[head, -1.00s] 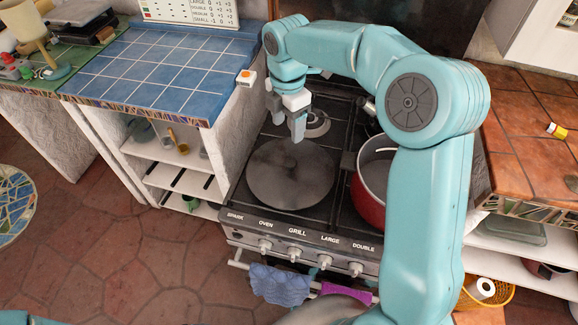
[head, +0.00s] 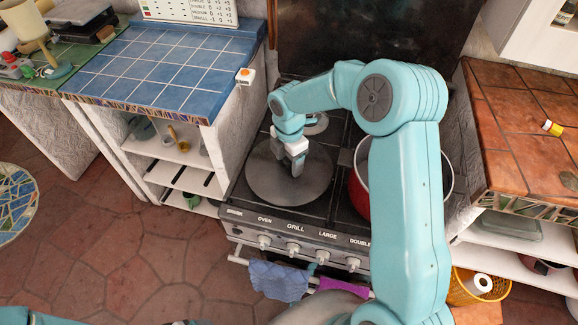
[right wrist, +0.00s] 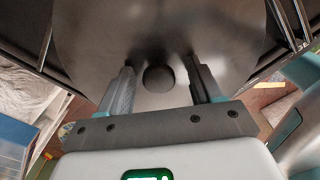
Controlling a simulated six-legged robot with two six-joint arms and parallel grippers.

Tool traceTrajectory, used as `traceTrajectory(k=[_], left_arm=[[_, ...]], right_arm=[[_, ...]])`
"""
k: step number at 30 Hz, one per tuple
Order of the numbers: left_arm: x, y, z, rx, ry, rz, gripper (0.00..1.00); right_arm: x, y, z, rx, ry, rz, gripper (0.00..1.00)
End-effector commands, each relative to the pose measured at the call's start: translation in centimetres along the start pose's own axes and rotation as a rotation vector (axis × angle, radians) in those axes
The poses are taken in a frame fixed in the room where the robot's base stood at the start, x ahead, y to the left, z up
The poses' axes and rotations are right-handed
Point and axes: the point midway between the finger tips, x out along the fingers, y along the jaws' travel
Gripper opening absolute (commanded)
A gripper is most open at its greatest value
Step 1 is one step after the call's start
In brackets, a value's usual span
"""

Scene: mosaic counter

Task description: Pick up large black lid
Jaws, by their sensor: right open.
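The large black lid (head: 262,184) is a dark round disc lying flat on the left front part of the stove top. It also fills the upper part of the right wrist view (right wrist: 100,40), with its round knob (right wrist: 158,78) near the middle. My right gripper (head: 297,172) is over the lid, pointing down. In the right wrist view its open fingers stand on either side of the knob, with gaps to it. Whether the fingertips touch the lid, I cannot tell. My left gripper does not show.
A red pot (head: 358,192) stands on the stove right of the lid, partly behind my right arm. A blue-tiled counter (head: 165,65) is at the left and a brown-tiled counter (head: 515,130) at the right. Cloths (head: 278,281) hang on the stove's front rail.

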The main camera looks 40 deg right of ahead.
Motion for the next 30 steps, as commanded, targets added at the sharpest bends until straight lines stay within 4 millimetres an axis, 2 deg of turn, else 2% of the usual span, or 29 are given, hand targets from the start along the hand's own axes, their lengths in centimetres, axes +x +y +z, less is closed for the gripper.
traceTrajectory(k=[4,10,22,26,30], left_arm=[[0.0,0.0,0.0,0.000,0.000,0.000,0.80],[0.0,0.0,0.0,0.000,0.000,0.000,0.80],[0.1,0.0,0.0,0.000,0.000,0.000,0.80],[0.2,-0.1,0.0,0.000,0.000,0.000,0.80],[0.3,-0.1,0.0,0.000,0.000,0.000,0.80]], right_arm=[[0.0,0.0,0.0,0.000,0.000,0.000,0.65],[0.0,0.0,0.0,0.000,0.000,0.000,0.00],[-0.8,0.0,0.0,0.001,-0.001,0.002,0.00],[-2.4,0.1,0.0,0.000,-0.002,0.004,0.00],[-5.3,0.1,0.0,0.001,-0.001,0.007,0.00]])
